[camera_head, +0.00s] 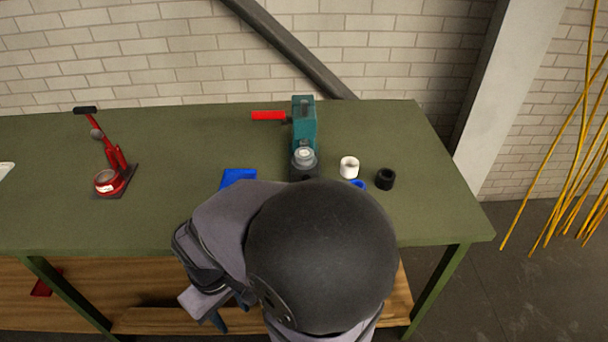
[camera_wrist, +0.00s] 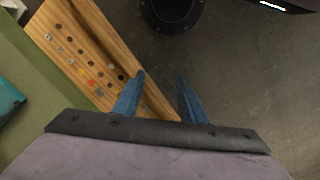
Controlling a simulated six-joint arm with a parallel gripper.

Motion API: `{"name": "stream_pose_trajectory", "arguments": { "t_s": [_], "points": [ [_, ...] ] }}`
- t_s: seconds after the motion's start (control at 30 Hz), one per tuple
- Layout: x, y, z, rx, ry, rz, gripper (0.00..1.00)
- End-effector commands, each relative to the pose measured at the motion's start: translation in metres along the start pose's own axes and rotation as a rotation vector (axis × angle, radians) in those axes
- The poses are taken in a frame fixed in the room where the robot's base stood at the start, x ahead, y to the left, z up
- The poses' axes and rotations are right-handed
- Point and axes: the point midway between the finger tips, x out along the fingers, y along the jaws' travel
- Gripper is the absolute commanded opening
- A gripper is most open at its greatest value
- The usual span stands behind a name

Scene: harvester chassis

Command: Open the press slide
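The teal press (camera_head: 304,122) stands upright near the back right of the green bench. Its red handle (camera_head: 268,115) points left, and a grey round part (camera_head: 304,157) sits at its front. The lower front of the press is hidden behind my arm, and I cannot tell the slide's position. My gripper (camera_wrist: 160,77) is open and empty, with a clear gap between its blue fingers, above the floor in front of the bench. In the head view it is mostly hidden, well below and left of the press. A teal part at the left edge of the wrist view (camera_wrist: 8,100) may be the press.
A white ring (camera_head: 349,167), a black ring (camera_head: 386,179) and a blue piece (camera_head: 238,177) lie near the press. A red lever tool (camera_head: 112,172) stands at the left of the green bench (camera_head: 60,215). A wooden shelf (camera_wrist: 75,40) with several small parts lies below.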

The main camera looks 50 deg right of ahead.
Motion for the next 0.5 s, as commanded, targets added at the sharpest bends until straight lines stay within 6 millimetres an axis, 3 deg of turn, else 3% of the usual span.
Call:
{"name": "stream_pose_trajectory", "arguments": {
  "t_s": [0.17,0.37,0.5],
  "points": [
    [0.006,0.040,-0.005,-0.180,-0.081,0.119,0.38],
    [0.007,0.123,-0.023,-0.528,-0.268,0.342,0.38],
    [0.000,0.189,-0.046,-0.785,-0.436,0.505,0.38]
  ]
}}
